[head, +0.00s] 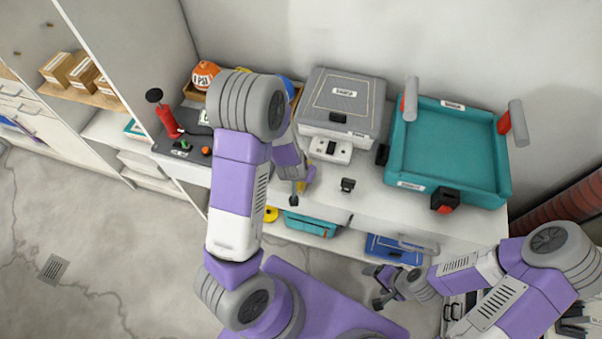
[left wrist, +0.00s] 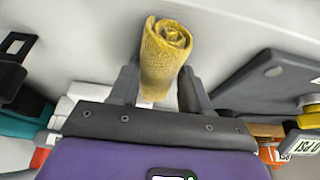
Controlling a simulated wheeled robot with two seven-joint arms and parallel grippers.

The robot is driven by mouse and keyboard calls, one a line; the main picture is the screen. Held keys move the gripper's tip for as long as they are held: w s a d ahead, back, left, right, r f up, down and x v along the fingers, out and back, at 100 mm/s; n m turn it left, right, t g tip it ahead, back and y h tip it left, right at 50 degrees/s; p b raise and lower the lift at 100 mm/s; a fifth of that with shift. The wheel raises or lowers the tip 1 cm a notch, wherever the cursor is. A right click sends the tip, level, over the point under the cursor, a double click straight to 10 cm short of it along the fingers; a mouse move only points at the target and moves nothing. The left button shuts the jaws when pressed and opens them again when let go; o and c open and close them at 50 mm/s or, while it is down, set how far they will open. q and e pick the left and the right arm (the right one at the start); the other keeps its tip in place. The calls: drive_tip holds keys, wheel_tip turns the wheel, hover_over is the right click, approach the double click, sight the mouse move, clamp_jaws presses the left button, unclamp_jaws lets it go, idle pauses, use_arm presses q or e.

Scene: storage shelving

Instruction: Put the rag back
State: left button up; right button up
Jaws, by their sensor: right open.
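The rag (left wrist: 163,58) is a rolled yellow cloth, seen end-on in the left wrist view. It sits between the two fingers of my left gripper (left wrist: 160,88), which is shut on it. In the head view a small yellow part of the rag (head: 310,175) shows beside my left gripper (head: 300,188), above the counter in front of the grey case. My arm partly hides them. My right gripper (head: 382,287) is open and empty, low in front of the counter, near the blue case on the lower shelf.
A grey case (head: 343,98) and a teal tray (head: 450,150) stand on the white counter (head: 370,205). A blue case (head: 395,249) is below. Floor at left is clear.

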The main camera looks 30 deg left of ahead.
use_arm(q)
drive_tip(key=o, duration=0.5)
drive_tip(key=shift+c, duration=0.2)
drive_tip(key=shift+r+p, duration=0.4)
drive_tip(key=shift+r, duration=0.1)
drive_tip(key=p+v, duration=0.6)
drive_tip(key=v, duration=0.5)
drive_tip(key=s+d+f+g+h, duration=0.4)
drive_tip(key=s+d+f, duration=0.7)
drive_tip(key=d+f, duration=0.3)
drive_tip(key=shift+d+f+h, duration=0.25)
drive_tip(key=shift+d+h, duration=0.15)
drive_tip(key=shift+h, duration=0.3)
